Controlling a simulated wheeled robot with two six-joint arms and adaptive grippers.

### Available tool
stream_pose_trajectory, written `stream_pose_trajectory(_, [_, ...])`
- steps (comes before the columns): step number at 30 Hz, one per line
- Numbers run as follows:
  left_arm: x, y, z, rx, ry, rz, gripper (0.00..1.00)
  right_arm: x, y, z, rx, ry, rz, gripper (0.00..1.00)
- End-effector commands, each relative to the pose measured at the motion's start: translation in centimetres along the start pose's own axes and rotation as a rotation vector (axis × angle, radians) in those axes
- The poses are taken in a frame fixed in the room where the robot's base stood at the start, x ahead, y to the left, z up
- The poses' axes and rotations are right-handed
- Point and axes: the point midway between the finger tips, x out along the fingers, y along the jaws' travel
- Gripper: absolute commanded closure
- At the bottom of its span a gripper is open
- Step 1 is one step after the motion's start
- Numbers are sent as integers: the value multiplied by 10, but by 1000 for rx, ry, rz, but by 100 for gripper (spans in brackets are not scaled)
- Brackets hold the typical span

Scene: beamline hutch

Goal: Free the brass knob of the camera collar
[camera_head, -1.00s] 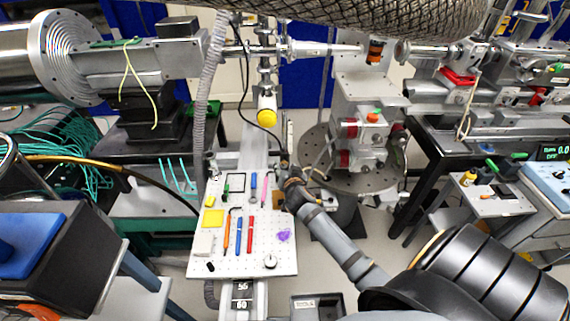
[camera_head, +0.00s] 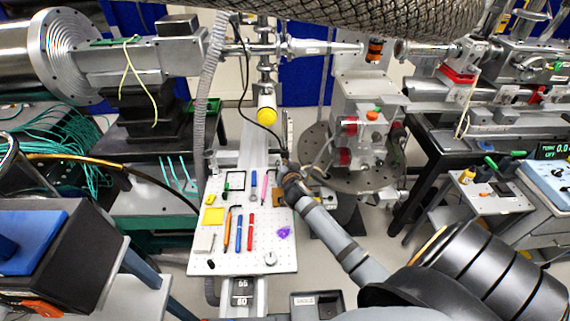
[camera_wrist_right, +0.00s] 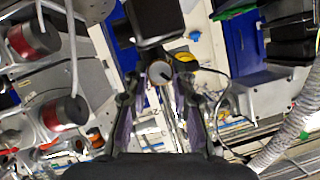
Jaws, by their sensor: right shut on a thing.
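My right gripper (camera_head: 288,172) is at the far right corner of the white perforated board in the head view. In the right wrist view its two fingers (camera_wrist_right: 158,76) are closed around the brass knob (camera_wrist_right: 159,72), a small round tan face with a dark line on it. A black block (camera_wrist_right: 155,20), which looks like the camera body, sits just beyond the knob. The collar itself is hard to make out; my gripper hides the knob in the head view. My left gripper is not in view.
The white board (camera_head: 206,262) carries pens, tools and a yellow note (camera_head: 214,216). A round perforated table (camera_head: 385,178) with red-ended fittings is close on the right.

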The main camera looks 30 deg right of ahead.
Motion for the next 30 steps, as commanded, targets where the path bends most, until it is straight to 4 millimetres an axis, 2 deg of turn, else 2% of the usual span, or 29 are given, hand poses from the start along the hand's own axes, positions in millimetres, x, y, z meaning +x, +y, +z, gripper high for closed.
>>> stream_pose_trajectory(11, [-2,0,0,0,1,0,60,0,-3,-1,-140,2,59,100])
stream_pose_trajectory(30, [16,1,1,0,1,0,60,2,-7,4,-663,2,276,100])
